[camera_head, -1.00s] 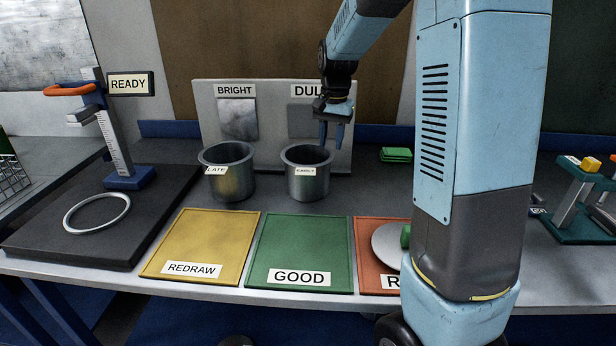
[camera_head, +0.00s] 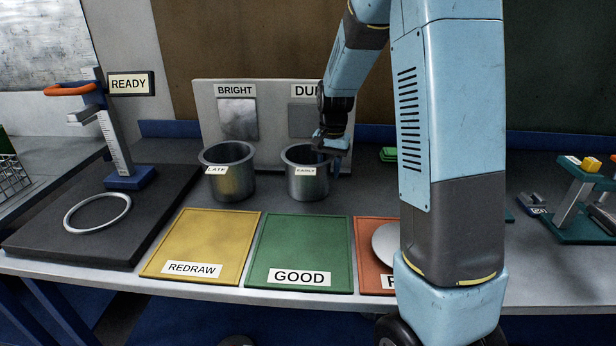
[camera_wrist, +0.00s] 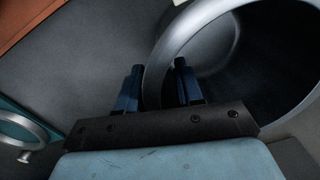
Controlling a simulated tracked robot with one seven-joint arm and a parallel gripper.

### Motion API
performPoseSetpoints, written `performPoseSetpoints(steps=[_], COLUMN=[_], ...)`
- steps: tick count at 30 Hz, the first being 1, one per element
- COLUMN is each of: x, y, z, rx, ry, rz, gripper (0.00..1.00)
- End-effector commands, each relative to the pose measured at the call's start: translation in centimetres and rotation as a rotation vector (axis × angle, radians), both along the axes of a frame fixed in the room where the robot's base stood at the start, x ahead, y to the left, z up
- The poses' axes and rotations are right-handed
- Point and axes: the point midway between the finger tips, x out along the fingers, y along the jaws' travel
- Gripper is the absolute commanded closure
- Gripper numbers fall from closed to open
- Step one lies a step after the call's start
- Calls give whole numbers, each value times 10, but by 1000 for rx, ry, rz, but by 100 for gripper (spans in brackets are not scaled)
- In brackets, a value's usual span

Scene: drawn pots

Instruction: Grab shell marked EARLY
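The shell marked EARLY (camera_head: 306,186) is a grey metal cup standing upright on the bench, its label facing me. My gripper (camera_head: 332,160) points down at its right rim; one finger shows just outside the wall and the other is hidden. In the wrist view the shell's rim (camera_wrist: 157,65) passes between the two blue fingertips of my gripper (camera_wrist: 158,75). One finger is outside the wall and one inside. The fingers are apart, with a visible gap around the wall.
A similar shell marked LATE (camera_head: 230,182) stands to the left. A board (camera_head: 270,105) with BRIGHT and DULL swatches stands behind. The yellow REDRAW tray (camera_head: 200,245), green GOOD tray (camera_head: 302,245) and orange tray (camera_head: 367,245) lie in front.

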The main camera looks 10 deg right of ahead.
Motion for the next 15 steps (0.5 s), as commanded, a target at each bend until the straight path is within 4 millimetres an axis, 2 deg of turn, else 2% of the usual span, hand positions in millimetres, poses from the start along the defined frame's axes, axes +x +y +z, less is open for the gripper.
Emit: performPoseSetpoints(steps=[4, 15], x=[0, 0], y=[0, 0], z=[0, 0], rx=[0, 0], ry=[0, 0], rz=[0, -1], gripper=[65, 100])
